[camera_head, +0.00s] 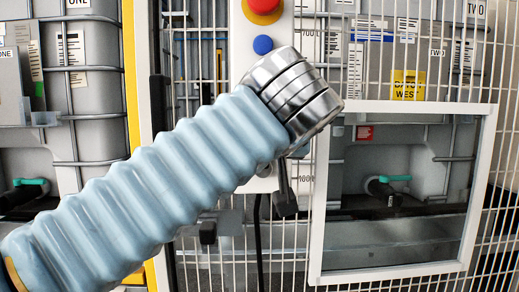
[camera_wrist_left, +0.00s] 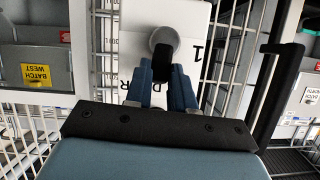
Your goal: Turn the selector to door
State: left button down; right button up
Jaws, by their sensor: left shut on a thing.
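The selector shows in the left wrist view as a round grey knob (camera_wrist_left: 164,38) with a dark handle (camera_wrist_left: 162,62) pointing toward my gripper. It is mounted on a white panel (camera_wrist_left: 190,20). My left gripper (camera_wrist_left: 162,80) has its blue fingers shut on the dark handle. The fingers cover part of the panel lettering; a "1" is readable at right and a "D" and "R" are partly visible. In the head view my blue-sleeved left arm and its metal cuff hide the selector and fingers. My right gripper is not in view.
The white control panel (camera_head: 240,50) carries a red button (camera_head: 263,5) and a blue button (camera_head: 263,45). Wire fencing surrounds it. A white-framed window (camera_head: 318,205) stands at right. A dark upright bar (camera_wrist_left: 270,100) is right of the gripper in the wrist view.

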pick_arm(q)
jog(key=shift+d+f+m+y, duration=0.15)
jog(key=shift+d+m+y, duration=0.4)
jog(key=shift+m+y, duration=0.35)
jog(key=c, duration=1)
grip_release()
jog(key=shift+o, duration=0.2)
jog(key=v, duration=1.3)
jog(key=shift+s, duration=0.4)
